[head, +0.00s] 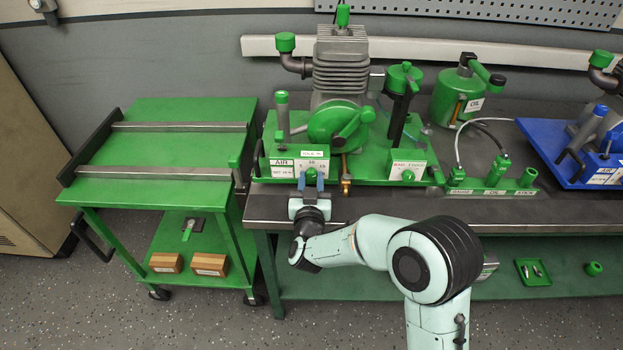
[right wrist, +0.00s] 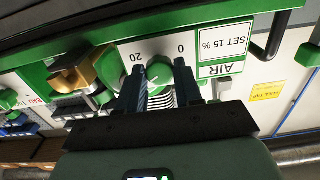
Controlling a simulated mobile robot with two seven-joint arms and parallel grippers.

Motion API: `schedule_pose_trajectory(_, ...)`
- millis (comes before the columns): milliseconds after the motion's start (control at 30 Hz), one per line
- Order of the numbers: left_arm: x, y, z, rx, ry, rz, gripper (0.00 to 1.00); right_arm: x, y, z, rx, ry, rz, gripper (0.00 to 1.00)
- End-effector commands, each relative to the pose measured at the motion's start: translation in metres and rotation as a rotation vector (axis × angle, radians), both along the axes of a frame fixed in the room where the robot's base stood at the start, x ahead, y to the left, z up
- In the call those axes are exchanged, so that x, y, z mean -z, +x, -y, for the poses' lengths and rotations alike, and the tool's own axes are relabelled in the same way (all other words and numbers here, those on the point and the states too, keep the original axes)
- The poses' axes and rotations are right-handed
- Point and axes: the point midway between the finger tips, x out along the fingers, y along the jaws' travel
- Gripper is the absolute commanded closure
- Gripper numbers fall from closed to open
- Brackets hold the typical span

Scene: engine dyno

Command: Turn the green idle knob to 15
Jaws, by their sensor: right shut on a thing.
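The green idle knob (head: 311,175) sits on the front of the white dial plate marked IDLE %, on the green engine stand. My right gripper (head: 310,190) reaches it from the front and is shut on it. In the right wrist view, which is upside down, the knob (right wrist: 160,71) lies between the two dark fingers of the right gripper (right wrist: 159,82). The numbers 0 and 20 show on the dial beside it; the fingers cover part of the scale. I cannot tell the knob's exact setting. My left gripper is not in view.
An AIR card (right wrist: 222,56) reading SET 15 % is beside the dial. A second green knob (head: 408,175) is on a panel further right. The engine (head: 341,65) stands behind. A green cart (head: 150,150) is at the left, and a blue stand (head: 570,150) at the right.

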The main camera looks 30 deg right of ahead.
Motion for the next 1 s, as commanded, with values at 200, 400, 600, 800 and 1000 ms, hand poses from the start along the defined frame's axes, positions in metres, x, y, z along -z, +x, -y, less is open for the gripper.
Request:
schedule_pose_trajectory(200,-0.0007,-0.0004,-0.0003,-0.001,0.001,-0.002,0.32,0.0004,-0.0001,-0.0001,0.0,-0.013,-0.008,0.96)
schedule_pose_trajectory(400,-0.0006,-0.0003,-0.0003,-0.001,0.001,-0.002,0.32,0.0006,-0.0001,-0.0001,0.0,-0.013,-0.008,0.96)
schedule_pose_trajectory(600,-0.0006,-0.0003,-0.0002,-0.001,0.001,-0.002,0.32,0.0005,-0.0001,-0.0001,0.0,-0.012,-0.007,0.4)
schedule_pose_trajectory(800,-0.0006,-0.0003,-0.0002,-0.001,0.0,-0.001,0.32,0.0003,0.0,-0.0001,0.0,-0.012,-0.007,0.4)
schedule_pose_trajectory(1000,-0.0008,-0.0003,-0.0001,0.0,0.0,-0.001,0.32,0.0,-0.0094,-0.0069,-0.003,-0.01,-0.007,0.4)
